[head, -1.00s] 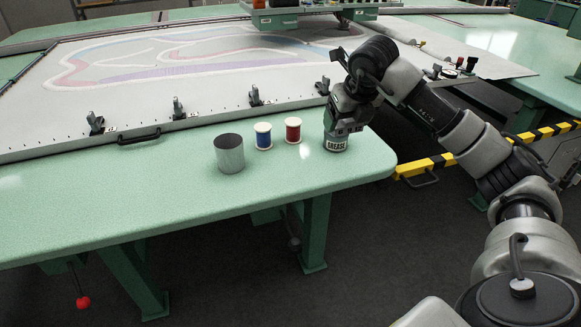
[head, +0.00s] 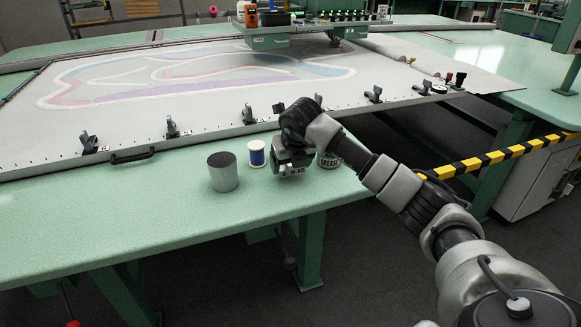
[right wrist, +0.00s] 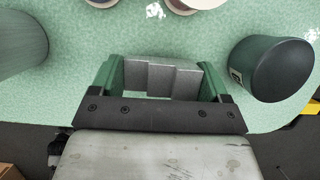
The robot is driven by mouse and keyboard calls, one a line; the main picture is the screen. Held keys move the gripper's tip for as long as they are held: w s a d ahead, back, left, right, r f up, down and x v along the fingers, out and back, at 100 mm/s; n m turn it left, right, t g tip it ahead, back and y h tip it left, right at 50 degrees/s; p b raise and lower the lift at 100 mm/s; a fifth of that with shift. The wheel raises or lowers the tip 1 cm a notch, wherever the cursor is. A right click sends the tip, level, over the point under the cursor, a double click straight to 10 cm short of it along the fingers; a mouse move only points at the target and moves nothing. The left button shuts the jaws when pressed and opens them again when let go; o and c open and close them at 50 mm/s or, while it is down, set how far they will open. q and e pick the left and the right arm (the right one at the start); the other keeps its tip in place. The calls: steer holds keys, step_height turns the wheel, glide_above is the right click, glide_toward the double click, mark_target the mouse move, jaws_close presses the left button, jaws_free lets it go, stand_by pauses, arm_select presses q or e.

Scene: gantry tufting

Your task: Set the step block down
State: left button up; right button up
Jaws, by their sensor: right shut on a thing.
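My right gripper (head: 290,172) is low over the front part of the green table (head: 120,220), between the blue spool and the grease can. In the right wrist view its fingers (right wrist: 163,80) are shut on the step block (right wrist: 160,78), a grey metal block with stepped faces. In the head view the gripper hides the block. I cannot tell whether the block touches the tabletop. My left gripper is not in view.
A grey cylinder (head: 223,172) and a blue spool (head: 257,154) stand left of the gripper. The grease can (head: 328,160) stands close on its right. Clamps line the frame edge behind. The tabletop left of the cylinder is clear.

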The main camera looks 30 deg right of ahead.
steer(key=shift+f, duration=0.8)
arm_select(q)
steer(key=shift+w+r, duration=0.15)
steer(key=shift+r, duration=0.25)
arm_select(e)
steer(key=o, duration=1.1)
steer(key=shift+r, duration=0.2)
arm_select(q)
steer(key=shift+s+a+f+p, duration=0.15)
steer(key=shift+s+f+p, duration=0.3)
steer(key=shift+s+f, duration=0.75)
arm_select(e)
steer(key=v, duration=1.1)
steer(key=shift+s+a+r, duration=0.1)
steer(key=shift+s+r, duration=0.2)
steer(key=shift+r, duration=0.05)
